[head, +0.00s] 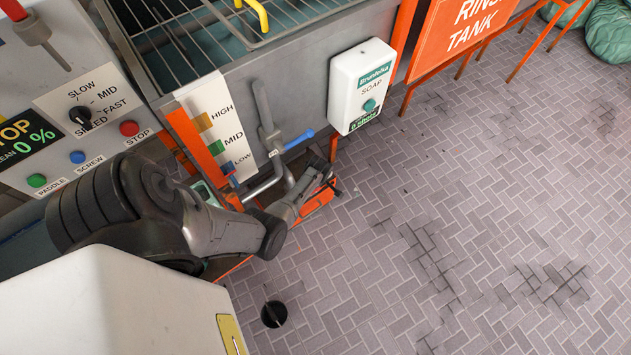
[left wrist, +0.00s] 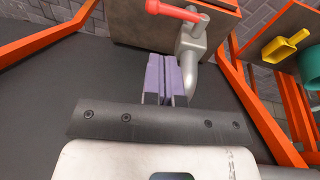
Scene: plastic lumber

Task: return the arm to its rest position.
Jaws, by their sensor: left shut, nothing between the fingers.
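My left arm (head: 225,230) comes in from the left in the head view, bends at a dark joint and points down beside the tank's front. My left gripper (left wrist: 163,62) shows in the left wrist view as two pale purple fingers side by side. They are shut with nothing held between them. In the head view the arm's far end is small and partly lost among orange parts, so its fingers are hard to make out. My right gripper is in neither view.
A grey pipe with a red handle (left wrist: 180,12) is close beside the fingers in the left wrist view. Brick floor (head: 450,220) on the right is clear.

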